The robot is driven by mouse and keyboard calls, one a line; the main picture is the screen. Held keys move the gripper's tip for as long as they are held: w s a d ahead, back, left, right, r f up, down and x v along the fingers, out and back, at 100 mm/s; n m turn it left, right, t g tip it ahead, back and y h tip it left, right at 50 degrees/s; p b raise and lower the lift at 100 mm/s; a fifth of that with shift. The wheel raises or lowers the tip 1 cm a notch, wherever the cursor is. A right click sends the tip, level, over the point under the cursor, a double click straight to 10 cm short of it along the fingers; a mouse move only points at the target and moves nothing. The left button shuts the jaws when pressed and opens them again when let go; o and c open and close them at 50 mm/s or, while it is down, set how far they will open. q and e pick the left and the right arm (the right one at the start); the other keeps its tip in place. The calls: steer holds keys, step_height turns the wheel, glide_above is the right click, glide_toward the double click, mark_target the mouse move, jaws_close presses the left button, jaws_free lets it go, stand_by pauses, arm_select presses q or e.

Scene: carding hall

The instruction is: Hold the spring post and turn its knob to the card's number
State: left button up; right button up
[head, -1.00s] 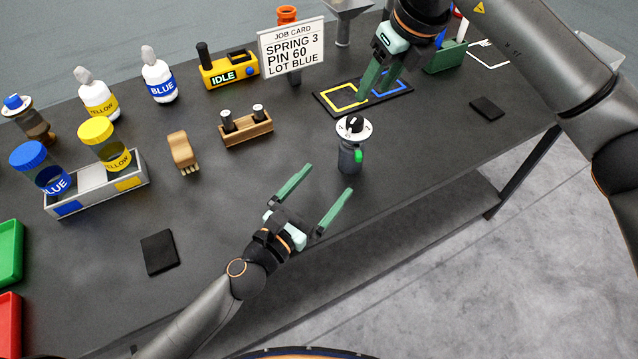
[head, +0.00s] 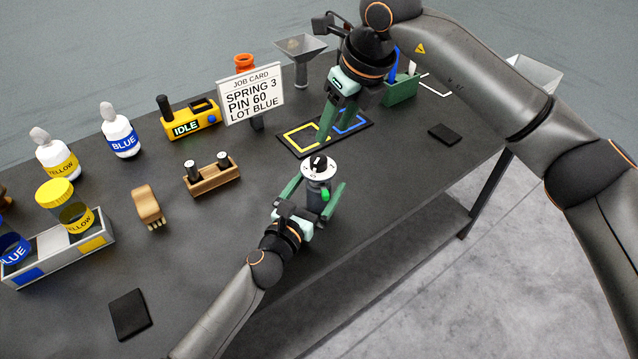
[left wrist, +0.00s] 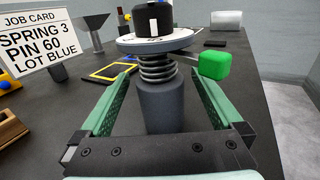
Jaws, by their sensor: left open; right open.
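The spring post (head: 318,192) stands upright on the dark table, a grey cylinder with a coil spring, a white number dial and a black knob (head: 318,163) on top. A green block (head: 325,194) sticks out at its side. My left gripper (head: 316,187) is open, with one finger on each side of the post; in the left wrist view, gaps show between the fingers and the post (left wrist: 165,105). My right gripper (head: 334,122) is open above the yellow and blue outlined mat (head: 300,139), behind the post. The job card (head: 252,94) reads SPRING 3, PIN 60, LOT BLUE.
A wooden block with two pegs (head: 211,180) and a wooden brush-like piece (head: 147,206) stand left of the post. A yellow IDLE box (head: 189,122), bottles and a jar tray (head: 62,249) are farther left. The table's front edge is close to my left gripper.

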arm_select(q)
steer(key=shift+w+d, duration=0.1)
steer(key=shift+w, duration=0.1)
steer(key=shift+c, duration=0.4)
jaws_close()
stand_by(1.2)
stand_by(0.5)
